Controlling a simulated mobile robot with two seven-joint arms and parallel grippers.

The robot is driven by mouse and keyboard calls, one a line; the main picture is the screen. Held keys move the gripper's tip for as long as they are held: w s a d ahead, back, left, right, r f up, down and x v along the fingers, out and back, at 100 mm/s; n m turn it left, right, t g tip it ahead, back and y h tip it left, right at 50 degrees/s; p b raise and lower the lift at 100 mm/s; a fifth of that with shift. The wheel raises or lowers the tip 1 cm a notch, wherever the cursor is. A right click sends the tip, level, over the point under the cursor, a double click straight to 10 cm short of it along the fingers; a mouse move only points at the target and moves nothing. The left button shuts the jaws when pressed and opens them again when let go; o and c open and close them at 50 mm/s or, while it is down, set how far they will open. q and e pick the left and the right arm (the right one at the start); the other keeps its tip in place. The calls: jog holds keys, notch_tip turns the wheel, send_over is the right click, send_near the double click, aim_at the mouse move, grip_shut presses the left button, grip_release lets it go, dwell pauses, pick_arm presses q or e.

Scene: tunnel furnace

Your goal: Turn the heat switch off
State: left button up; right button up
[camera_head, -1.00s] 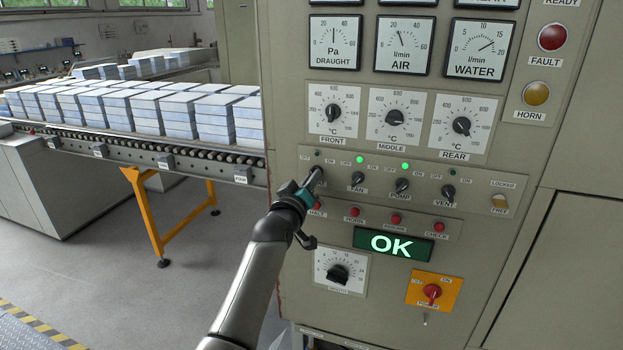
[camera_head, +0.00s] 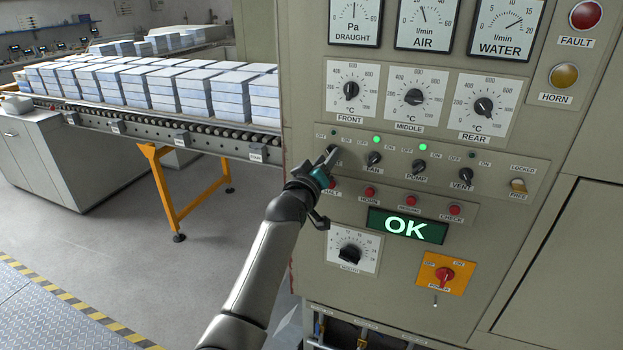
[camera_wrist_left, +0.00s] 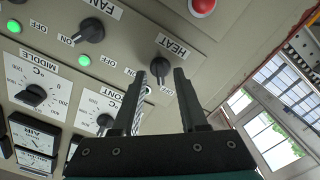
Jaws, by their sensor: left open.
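The heat switch (camera_wrist_left: 160,67) is a dark rotary knob beside the HEAT label in the left wrist view, which is upside down. It sits between my open left fingertips (camera_wrist_left: 161,74); I cannot tell whether they touch it. In the head view my left gripper (camera_head: 329,158) is at the left end of the switch row and hides most of this knob. The small lamp above the heat switch (camera_head: 333,132) looks dark. The knob's exact pointing, toward OFF or ON, is hard to tell. My right gripper is not in view.
The fan switch (camera_head: 374,159) and pump switch (camera_head: 418,167) sit to the right, with green lamps lit above them. The vent switch (camera_head: 466,176) is farther right. Red buttons (camera_head: 370,193) and a green OK display (camera_head: 407,226) lie below. A conveyor (camera_head: 180,135) stands left.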

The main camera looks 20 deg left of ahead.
pick_arm(q)
jog(key=s, duration=1.4)
jog(key=shift+s+a, duration=0.25)
jog(key=s+d+f+m+g+b, duration=0.1)
jog(key=s+f+m+g+b, duration=0.15)
jog(key=f, duration=1.45)
jog(key=s+d+f+m+g+b, duration=0.1)
jog(key=s+d+f+g+b, duration=0.2)
jog(key=f, duration=1.5)
jog(key=s+f+m+g+b, duration=0.1)
jog(key=s+f+g+b, duration=0.15)
jog(key=s+f, duration=0.6)
jog(key=s+f+m+g+b, duration=0.1)
jog(key=s+f+g+b, duration=0.15)
jog(key=s+f, duration=0.65)
jog(key=s+a+f+m+g+b, duration=0.1)
jog(key=s+f+m+g+b, duration=0.1)
jog(key=s+f, duration=0.7)
jog(key=s+a+f+m+g+b, duration=0.2)
jog(key=s+f+g, duration=0.2)
jog(key=s+f, duration=0.6)
jog(key=s, duration=0.6)
jog(key=shift+y, duration=0.3)
jog(key=shift+f+g, duration=0.1)
jog(key=shift+g, duration=0.15)
